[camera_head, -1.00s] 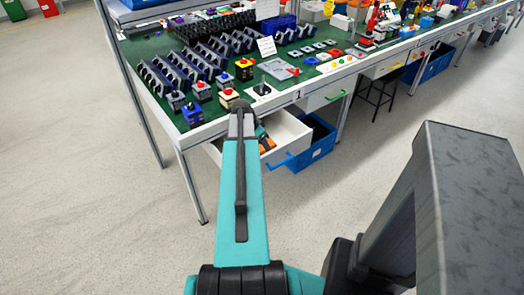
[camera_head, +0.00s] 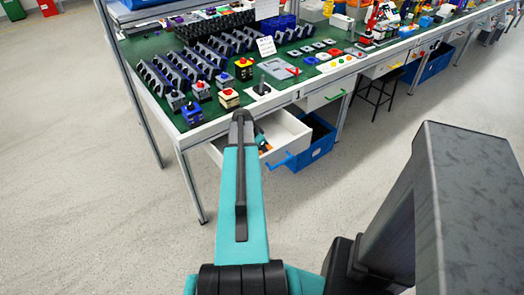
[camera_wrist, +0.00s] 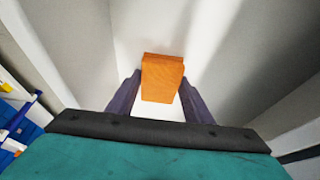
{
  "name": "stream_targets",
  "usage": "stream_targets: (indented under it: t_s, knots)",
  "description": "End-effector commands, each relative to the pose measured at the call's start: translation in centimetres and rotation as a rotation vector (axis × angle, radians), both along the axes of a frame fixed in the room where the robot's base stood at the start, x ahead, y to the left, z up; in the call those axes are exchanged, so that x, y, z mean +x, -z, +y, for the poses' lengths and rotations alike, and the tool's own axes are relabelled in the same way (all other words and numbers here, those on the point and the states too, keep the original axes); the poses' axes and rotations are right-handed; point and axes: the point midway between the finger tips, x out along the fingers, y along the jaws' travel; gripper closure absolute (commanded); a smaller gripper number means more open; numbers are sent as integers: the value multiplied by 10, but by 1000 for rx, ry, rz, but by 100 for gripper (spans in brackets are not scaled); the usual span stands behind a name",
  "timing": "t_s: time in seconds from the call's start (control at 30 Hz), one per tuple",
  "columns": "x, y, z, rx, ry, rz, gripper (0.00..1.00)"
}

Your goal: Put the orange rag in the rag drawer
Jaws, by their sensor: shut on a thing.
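The orange rag (camera_wrist: 161,75) is a folded block between the two fingertips of my gripper (camera_wrist: 160,92) in the wrist view. My gripper is shut on it. White drawer walls and floor surround the rag there; I cannot tell if it touches the floor. In the head view the open white drawer (camera_head: 292,130) with a blue handle (camera_head: 284,160) sticks out under the bench. My gripper is down in it, mostly hidden behind my arm, and a small bit of orange shows beside the arm.
A blue bin (camera_head: 318,148) stands just right of the open drawer. A closed drawer with a green handle (camera_head: 336,97) is farther right. The green bench top (camera_head: 150,85) above holds switches and rows of parts. The floor in front is clear.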

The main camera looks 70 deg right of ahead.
Motion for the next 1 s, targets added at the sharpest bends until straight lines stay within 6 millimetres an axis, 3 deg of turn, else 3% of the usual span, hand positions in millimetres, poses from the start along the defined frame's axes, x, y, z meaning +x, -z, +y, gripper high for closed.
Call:
stream_targets:
  t_s: [0.03, 0.07, 0.17, 0.67, 1.0]
  knots:
    - [0, 2, 0, 0, 0, 0, 75]
    - [0, 1, 0, 0, 0, 0, 51]
    - [0, 1, 0, 0, 0, 0, 35]
    - [1, -4, 1, 0, -1, 0, 35]
    - [9, -36, 13, -2, -3, -1, 35]
